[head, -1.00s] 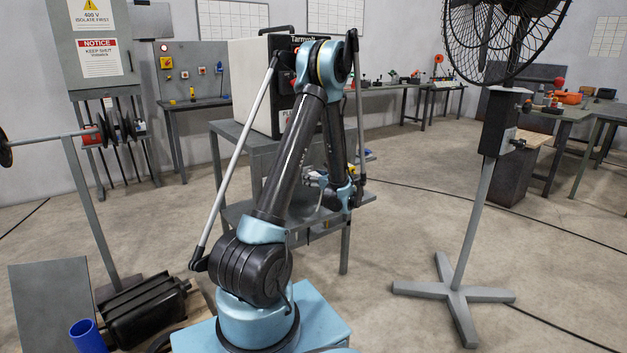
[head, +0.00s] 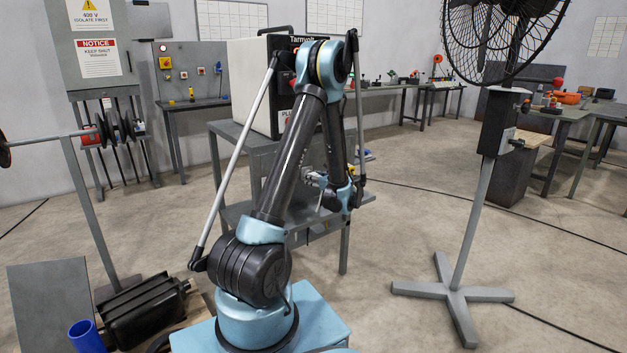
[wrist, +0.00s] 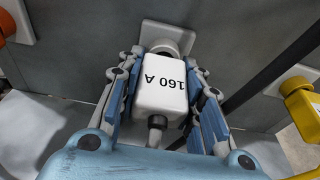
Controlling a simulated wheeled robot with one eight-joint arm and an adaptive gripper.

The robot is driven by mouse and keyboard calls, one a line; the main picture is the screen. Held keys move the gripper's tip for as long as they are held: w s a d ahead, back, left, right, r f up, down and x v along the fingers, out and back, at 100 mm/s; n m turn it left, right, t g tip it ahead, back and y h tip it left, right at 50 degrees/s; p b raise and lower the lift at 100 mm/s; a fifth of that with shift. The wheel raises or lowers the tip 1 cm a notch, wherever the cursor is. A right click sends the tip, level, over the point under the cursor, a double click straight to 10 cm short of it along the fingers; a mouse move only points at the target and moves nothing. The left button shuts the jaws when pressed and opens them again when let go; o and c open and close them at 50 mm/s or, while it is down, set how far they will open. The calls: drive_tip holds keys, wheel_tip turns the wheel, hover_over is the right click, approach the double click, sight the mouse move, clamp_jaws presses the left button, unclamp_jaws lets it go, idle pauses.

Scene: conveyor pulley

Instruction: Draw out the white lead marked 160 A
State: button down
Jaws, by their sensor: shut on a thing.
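The white lead's plug (wrist: 160,97), marked 160 A, is in the middle of the wrist view, its lettering upside down. My gripper (wrist: 164,82) is shut on it, with blue fingers along its left and right sides. The plug's far end meets a round collar on a pale square socket plate (wrist: 168,28) on the dark grey panel. I cannot tell how deep it sits. In the head view my arm hides most of the gripper and the plug.
In the wrist view an orange-and-white fitting (wrist: 14,22) is at upper left and a yellow plug (wrist: 301,100) at right. A dark strip (wrist: 275,70) slants between.

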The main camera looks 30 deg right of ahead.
drive_tip(key=shift+s+f, duration=0.1)
drive_tip(key=shift+s, duration=0.45)
idle(0.4)
